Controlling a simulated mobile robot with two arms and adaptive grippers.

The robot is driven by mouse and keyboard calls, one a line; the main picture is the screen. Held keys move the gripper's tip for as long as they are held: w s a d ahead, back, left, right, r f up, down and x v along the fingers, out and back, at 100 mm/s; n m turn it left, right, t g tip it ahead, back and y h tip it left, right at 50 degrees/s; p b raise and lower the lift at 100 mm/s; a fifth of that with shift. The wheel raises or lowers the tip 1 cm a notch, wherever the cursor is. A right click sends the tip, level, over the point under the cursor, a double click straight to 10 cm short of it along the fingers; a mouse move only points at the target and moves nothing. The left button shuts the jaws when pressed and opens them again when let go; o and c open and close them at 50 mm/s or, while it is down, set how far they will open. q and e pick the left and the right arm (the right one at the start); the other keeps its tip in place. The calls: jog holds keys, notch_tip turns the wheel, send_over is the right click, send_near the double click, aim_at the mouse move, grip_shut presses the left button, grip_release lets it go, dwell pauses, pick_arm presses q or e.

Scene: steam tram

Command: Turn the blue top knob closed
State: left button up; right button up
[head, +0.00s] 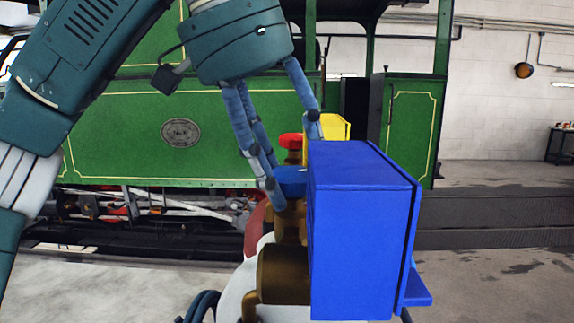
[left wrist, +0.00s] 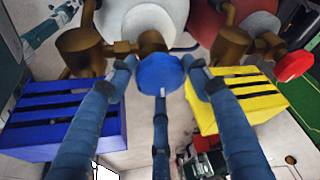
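The blue top knob (head: 291,182) sits on a brass valve just left of the blue box in the head view. In the left wrist view the round blue knob (left wrist: 160,74) is in the upper middle. My left gripper (head: 294,166) reaches down from above with its fingers spread around the knob. In the left wrist view the left gripper (left wrist: 159,66) has a fingertip close to each side of the knob and a third finger below it; side contact is not clear. In the head view one fingertip is hidden behind the blue box. My right gripper is not in view.
The blue slatted box (head: 360,235) stands close to the right of the valve. A red knob (head: 291,141) and a yellow slatted box (head: 336,127) are behind. A green steam tram (head: 190,140) fills the background. Open floor (head: 500,285) lies at the right.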

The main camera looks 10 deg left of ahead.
pick_arm(q)
jog(key=shift+m, duration=0.4)
jog(key=shift+m+h, duration=0.3)
jog(key=shift+m, duration=0.2)
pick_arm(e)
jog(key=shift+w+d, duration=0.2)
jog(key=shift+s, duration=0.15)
pick_arm(q)
jog(key=o, duration=1.2)
jog(key=shift+a, duration=0.1)
jog(key=shift+c, duration=0.2)
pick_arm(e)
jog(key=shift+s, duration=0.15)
pick_arm(q)
jog(key=v, duration=1.2)
jog(key=shift+w, duration=0.3)
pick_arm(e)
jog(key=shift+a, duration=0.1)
pick_arm(q)
jog(key=shift+g, duration=0.3)
